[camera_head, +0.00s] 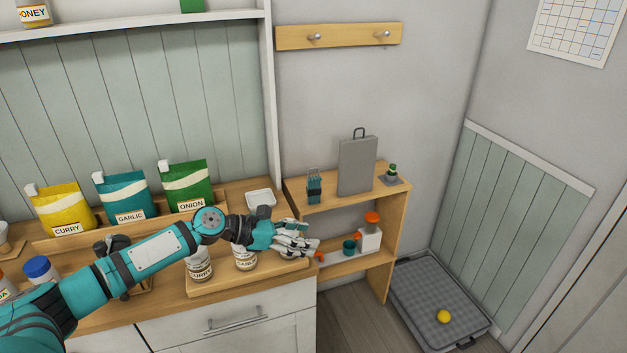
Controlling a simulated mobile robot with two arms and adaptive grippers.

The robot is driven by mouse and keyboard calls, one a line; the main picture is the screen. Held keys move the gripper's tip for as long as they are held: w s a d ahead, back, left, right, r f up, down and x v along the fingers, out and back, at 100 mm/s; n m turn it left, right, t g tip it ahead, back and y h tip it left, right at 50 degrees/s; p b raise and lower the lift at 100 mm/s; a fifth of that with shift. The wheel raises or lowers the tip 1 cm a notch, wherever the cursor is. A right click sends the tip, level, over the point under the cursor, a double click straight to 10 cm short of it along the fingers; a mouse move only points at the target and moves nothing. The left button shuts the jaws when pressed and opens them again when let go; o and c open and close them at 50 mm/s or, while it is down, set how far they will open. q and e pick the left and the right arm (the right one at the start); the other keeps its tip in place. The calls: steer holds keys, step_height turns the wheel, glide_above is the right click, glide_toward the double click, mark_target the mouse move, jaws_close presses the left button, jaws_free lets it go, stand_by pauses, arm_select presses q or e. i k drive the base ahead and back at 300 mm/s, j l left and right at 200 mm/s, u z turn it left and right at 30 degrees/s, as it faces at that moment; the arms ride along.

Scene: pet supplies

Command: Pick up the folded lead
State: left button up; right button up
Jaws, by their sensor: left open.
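A small teal bundle with a dark top, which looks like the folded lead (314,187), stands on the upper board of the wooden shelf unit (347,194), near its left end. It is small, so its details are hard to tell. My left gripper (312,245) reaches in from the left, over the right end of the counter. It shows in front of and below the teal bundle, apart from it. Its fingers are open and nothing shows between them. My right gripper is out of view.
The lower shelf holds a white container with a red top (370,235) and a teal cup (349,247). Jars and bags crowd the counter.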

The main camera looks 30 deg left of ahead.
mark_target(312, 187)
steer(key=i+j, duration=1)
steer(key=i, duration=0.25)
